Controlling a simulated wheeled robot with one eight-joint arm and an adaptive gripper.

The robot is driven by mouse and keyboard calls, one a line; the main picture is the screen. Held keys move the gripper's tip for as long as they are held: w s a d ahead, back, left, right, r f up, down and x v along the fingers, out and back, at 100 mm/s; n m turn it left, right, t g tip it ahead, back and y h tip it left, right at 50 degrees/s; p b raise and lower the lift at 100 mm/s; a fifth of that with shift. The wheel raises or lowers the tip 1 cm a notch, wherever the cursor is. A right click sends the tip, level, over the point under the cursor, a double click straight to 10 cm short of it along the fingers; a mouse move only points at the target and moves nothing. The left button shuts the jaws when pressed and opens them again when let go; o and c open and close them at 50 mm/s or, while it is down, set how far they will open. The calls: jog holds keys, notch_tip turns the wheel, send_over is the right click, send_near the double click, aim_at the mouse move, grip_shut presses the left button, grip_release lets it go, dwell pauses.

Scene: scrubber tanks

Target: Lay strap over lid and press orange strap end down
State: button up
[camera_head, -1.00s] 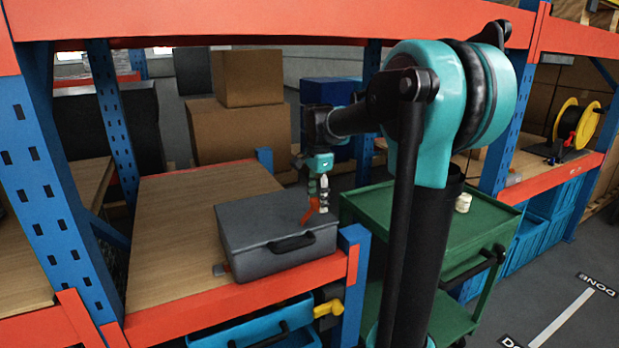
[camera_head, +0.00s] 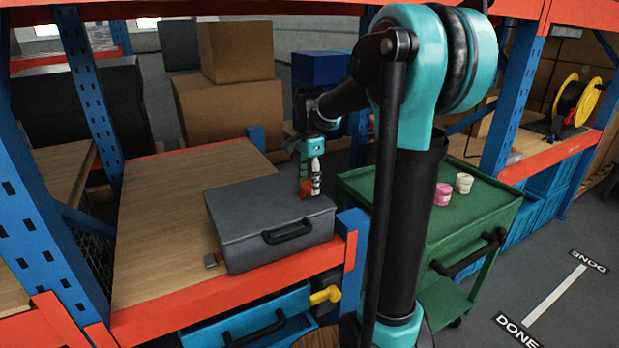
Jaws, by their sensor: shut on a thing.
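A dark grey case (camera_head: 240,214) with a closed lid and a black handle lies on the wooden shelf. My gripper (camera_head: 306,192) points down at the lid's right back part, with its fingers closed around the orange strap end (camera_head: 305,195). The orange piece is small and mostly hidden by the fingers. I cannot tell whether it touches the lid. The rest of the strap is not clearly visible.
A blue post (camera_head: 352,240) stands just right of the case. A green cart (camera_head: 470,215) with a pink jar (camera_head: 443,194) and a cream jar (camera_head: 463,183) is farther right. Cardboard boxes (camera_head: 235,50) stand behind. The shelf's wooden top (camera_head: 160,210) is clear left of the case.

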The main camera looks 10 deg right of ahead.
jog(key=shift+f, duration=0.85)
dwell(0.7)
jog(key=o, duration=1.1)
jog(key=shift+o, duration=0.9)
jog(key=shift+r, duration=4.25)
